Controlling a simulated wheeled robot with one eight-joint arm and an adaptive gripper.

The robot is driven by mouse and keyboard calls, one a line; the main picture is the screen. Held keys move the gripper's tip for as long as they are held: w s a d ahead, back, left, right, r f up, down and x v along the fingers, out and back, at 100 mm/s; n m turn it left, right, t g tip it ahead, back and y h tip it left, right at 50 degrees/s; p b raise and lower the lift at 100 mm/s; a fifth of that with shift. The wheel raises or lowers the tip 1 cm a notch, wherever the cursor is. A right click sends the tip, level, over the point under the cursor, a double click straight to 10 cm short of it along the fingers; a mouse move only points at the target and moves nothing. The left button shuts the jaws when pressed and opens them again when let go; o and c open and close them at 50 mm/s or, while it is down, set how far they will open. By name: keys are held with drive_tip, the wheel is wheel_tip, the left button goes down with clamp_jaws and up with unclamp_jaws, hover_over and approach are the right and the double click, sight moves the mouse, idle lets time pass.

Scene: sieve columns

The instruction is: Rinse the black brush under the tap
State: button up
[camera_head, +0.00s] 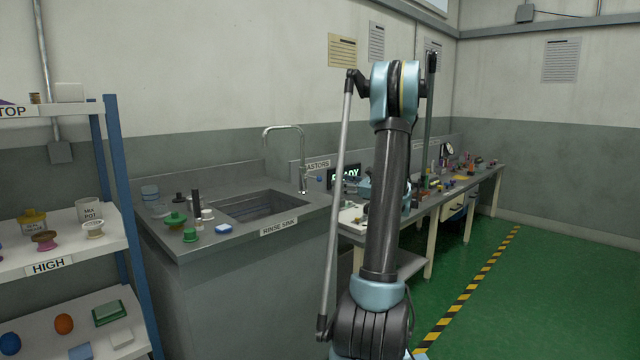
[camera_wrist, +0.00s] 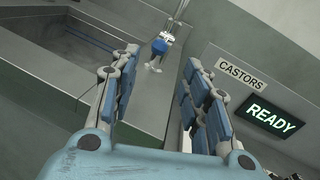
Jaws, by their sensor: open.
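The rinse sink (camera_head: 262,208) is a grey counter with a sunken basin at the left. The tap (camera_head: 300,150) is a tall chrome gooseneck at the basin's back right. In the wrist view a chrome fitting with a blue part (camera_wrist: 160,46), apparently the tap's lower part, shows beyond my fingers. A black upright handle (camera_head: 196,203), possibly the black brush, stands on the counter left of the basin; I cannot tell for sure. My gripper (camera_wrist: 160,88) is open and empty, its fingers wide apart over the counter's right side. My arm mostly hides it in the head view.
Green knobs (camera_head: 175,219), a white-blue block (camera_head: 223,228) and other small items crowd the counter's left end. A shelf rack (camera_head: 120,215) stands at the far left. A cluttered workbench (camera_head: 440,195) with a READY sign (camera_wrist: 270,118) lies right of the sink. Green floor is clear at right.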

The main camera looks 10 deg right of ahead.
sight(320, 178)
drive_tip(key=x, duration=1.1)
drive_tip(key=shift+c, duration=0.2)
clamp_jaws()
